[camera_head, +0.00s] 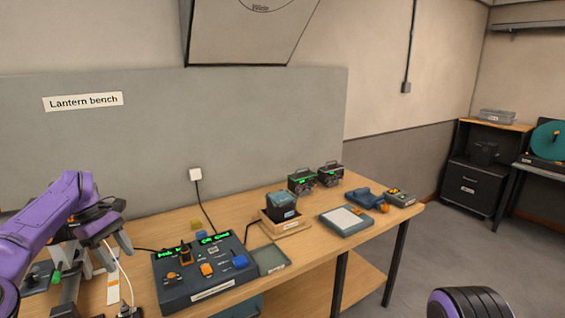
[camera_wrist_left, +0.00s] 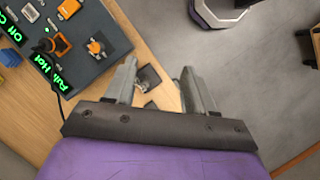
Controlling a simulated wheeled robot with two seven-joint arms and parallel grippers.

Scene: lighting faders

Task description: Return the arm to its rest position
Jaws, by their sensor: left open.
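My left gripper (camera_head: 98,262) hangs at the left end of the bench, on my purple arm. It is left of the control panel (camera_head: 208,292) and points down. In the left wrist view, the two grey fingers (camera_wrist_left: 159,70) are spread apart with nothing held between them. A small dark object on the wooden bench top shows beyond the fingers, apart from them. The panel, with orange and blue knobs and green lettering, also shows at the upper left of the left wrist view (camera_wrist_left: 88,72).
On the bench (camera_head: 305,248), a dark block sits in a wooden holder (camera_head: 287,227). A tablet-like tray (camera_head: 346,221) and two dark devices with green displays (camera_head: 301,181) stand farther right. A cable runs from a wall socket (camera_head: 195,174) toward the panel. Open floor (camera_head: 430,245) lies right of the bench.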

